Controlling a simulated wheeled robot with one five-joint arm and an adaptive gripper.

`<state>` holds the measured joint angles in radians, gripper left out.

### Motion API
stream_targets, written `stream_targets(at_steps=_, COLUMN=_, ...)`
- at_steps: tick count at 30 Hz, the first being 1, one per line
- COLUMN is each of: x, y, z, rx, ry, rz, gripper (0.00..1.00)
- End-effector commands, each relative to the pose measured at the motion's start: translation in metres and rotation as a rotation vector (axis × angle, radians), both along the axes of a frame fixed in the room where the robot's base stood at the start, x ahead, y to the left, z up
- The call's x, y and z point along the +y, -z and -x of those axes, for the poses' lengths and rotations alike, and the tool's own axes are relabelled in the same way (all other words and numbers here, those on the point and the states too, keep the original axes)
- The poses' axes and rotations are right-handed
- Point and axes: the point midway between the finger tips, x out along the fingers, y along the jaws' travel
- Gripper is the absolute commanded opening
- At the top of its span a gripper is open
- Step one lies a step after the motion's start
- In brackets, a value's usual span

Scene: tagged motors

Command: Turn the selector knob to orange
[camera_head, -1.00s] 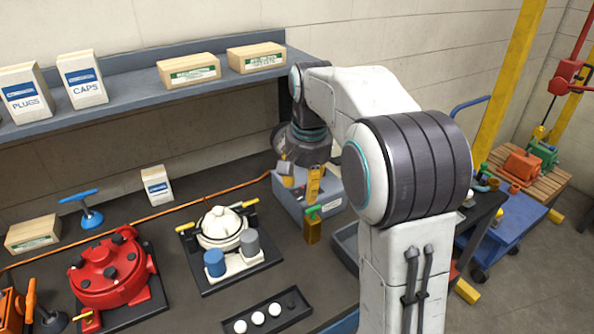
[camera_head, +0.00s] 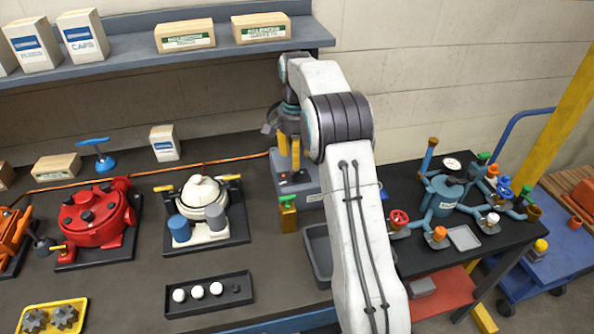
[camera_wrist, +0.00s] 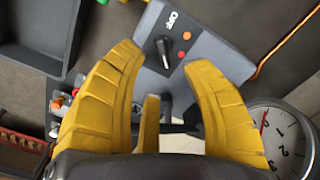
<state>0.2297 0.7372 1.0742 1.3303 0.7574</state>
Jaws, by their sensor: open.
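The selector knob (camera_wrist: 163,47) is a black lever on a grey control panel (camera_wrist: 205,72), in the wrist view. A white label, seemingly OFF, is beside it, with two small dots, one orange (camera_wrist: 187,35) and one redder (camera_wrist: 180,53). The knob's exact pointing is hard to tell. My gripper (camera_wrist: 163,62) is open, its yellow fingers spread on both sides of the knob in the picture, with no visible contact. In the head view my gripper (camera_head: 289,158) points down over the grey box (camera_head: 309,196); the knob is not clear there.
A dial gauge (camera_wrist: 280,138) is at the right of the wrist view. A green-topped brass piece (camera_head: 288,214) and an empty grey tray (camera_head: 318,253) stand near the box. A white-domed assembly (camera_head: 203,197) is left, a blue piped assembly (camera_head: 443,196) right.

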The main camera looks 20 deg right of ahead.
Motion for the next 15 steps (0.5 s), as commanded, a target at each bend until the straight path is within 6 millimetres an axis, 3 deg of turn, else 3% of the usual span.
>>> stream_targets(at_steps=6, x=0.000, y=0.029, z=0.001, rx=0.004, ry=-0.001, rz=-0.001, gripper=0.44)
stream_targets(at_steps=15, x=0.000, y=0.054, z=0.001, rx=0.001, ry=-0.001, rz=0.000, gripper=0.44)
